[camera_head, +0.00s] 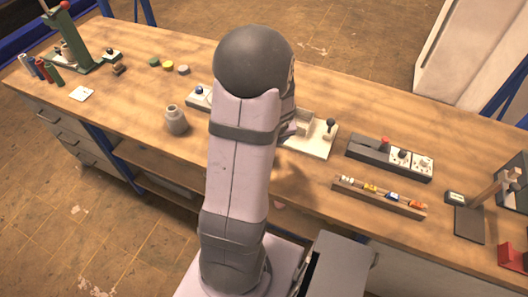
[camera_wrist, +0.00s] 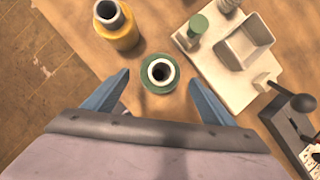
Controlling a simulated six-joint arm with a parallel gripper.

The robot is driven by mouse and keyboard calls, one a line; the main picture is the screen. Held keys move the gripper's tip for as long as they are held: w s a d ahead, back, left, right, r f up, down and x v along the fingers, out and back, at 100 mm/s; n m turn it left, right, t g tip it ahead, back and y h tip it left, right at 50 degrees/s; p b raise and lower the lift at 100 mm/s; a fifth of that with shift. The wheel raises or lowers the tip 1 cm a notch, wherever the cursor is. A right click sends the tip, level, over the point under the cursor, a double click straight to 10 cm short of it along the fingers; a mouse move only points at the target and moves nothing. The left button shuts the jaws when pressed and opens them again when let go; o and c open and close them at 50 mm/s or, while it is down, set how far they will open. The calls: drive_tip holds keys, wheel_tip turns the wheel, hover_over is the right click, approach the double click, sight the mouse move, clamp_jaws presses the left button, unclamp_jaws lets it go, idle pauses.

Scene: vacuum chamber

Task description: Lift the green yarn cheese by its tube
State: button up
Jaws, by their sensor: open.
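The green yarn cheese (camera_wrist: 160,88) is in the middle of the wrist view, seen from above. Its pale tube (camera_wrist: 160,70) stands up from its centre with a dark open bore. My gripper (camera_wrist: 160,77) is open, with one blue finger to the left of the cheese and the other to the right. Both fingertips appear apart from it, with nothing held. I cannot tell how far above the cheese the tips are.
A yellow and grey round thing (camera_wrist: 117,32) stands close at the upper left. A cream base with a tray (camera_wrist: 246,48) and green knob (camera_wrist: 198,24) lies to the right. A dark lever box (camera_wrist: 284,118) is at the lower right. Bench wood is bare around the cheese.

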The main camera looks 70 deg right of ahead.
drive_tip(key=shift+b+x, duration=0.8)
drive_tip(key=shift+x, duration=1.55)
drive_tip(key=c, duration=1.2)
drive_tip(key=shift+c, duration=0.2)
drive_tip(key=shift+r, duration=0.15)
wheel_tip(320, 180, up, 10)
drive_tip(key=p, duration=0.6)
